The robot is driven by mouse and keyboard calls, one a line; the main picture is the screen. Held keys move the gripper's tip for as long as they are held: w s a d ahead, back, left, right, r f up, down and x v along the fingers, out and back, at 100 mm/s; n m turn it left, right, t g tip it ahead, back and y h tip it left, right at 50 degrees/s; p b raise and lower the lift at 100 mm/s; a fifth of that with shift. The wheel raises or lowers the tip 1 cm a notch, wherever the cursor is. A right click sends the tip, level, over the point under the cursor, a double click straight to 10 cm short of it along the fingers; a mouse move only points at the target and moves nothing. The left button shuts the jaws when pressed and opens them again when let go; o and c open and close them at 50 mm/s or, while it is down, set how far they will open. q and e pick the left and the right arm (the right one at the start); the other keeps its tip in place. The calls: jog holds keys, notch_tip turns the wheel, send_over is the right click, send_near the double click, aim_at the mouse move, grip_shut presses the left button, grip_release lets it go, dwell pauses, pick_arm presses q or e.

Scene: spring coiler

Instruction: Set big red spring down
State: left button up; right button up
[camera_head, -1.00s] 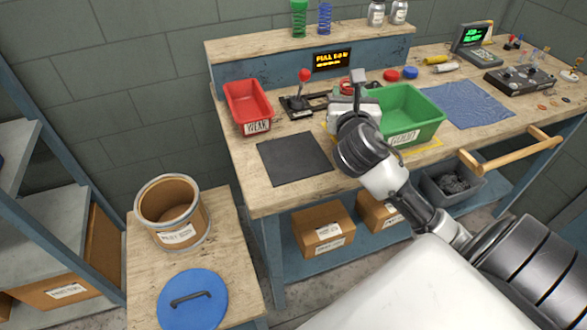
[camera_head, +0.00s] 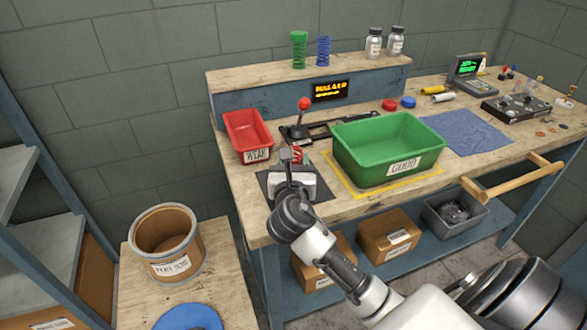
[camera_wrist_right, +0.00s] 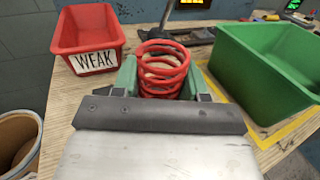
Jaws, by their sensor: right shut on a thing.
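The big red spring (camera_wrist_right: 162,66) stands roughly upright between the fingers of my right gripper (camera_wrist_right: 160,82) in the right wrist view. The gripper is shut on it. In the head view my right gripper (camera_head: 292,160) is over the dark mat (camera_head: 266,182), and only a bit of the red spring (camera_head: 301,153) shows behind the hand. The spring's lower end is hidden, so I cannot tell whether it touches the mat. My left gripper is not in view.
A red bin marked WEAK (camera_head: 247,135) stands to the left of the hand. A green bin marked GOOD (camera_head: 388,150) stands to the right on a yellow-outlined area. A red-knobbed lever (camera_head: 302,118) is behind. Green (camera_head: 299,50) and blue (camera_head: 323,52) springs stand on the shelf.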

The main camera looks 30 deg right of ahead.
jog(key=shift+f, duration=0.6)
jog(key=shift+f, duration=0.15)
jog(key=o, duration=1)
jog(key=shift+r, duration=0.2)
jog(key=v, duration=1.2)
